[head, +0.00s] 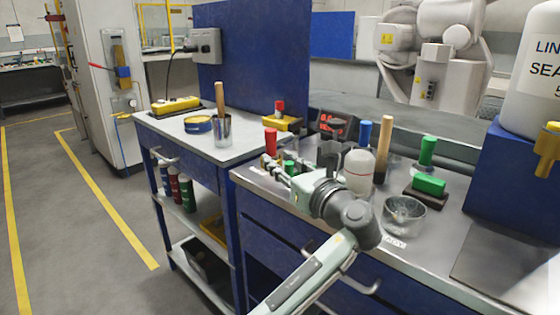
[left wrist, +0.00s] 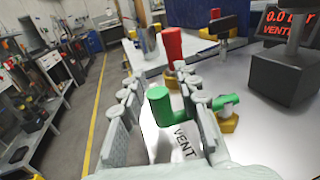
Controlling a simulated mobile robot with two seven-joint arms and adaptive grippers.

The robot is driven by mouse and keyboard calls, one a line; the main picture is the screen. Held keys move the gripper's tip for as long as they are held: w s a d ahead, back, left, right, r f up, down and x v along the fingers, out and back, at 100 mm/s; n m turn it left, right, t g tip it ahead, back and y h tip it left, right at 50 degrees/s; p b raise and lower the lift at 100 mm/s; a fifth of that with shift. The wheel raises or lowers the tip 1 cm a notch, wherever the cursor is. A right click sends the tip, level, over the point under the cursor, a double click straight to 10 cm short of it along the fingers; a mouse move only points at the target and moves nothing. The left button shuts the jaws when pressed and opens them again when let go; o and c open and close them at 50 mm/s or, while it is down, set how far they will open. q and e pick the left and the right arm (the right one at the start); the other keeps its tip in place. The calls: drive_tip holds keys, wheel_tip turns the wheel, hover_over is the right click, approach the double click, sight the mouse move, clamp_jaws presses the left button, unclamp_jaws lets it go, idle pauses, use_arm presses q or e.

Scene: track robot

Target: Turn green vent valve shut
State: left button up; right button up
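The green vent valve (left wrist: 160,106) is between the fingers of my left gripper (left wrist: 162,88) in the left wrist view. Its green handle has an upright end near the left finger and an arm running right to a brass-coloured fitting (left wrist: 228,120). A white label reading VENT (left wrist: 184,140) lies below it. The fingers stand apart on either side; I cannot tell whether either touches the handle. In the head view a little of the green valve (head: 289,167) shows beside my left gripper (head: 275,170). My right gripper is not in view.
A red valve (left wrist: 172,44) stands just beyond the green one. A red-lit display (head: 333,124) stands behind. A white bottle (head: 359,173), glass dish (head: 404,216) and green-topped block (head: 429,186) are right of my gripper. A cart (head: 178,130) stands left.

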use_arm(q)
drive_tip(key=v, duration=1.1)
drive_tip(key=shift+s+d, duration=0.1)
drive_tip(key=shift+d, duration=0.05)
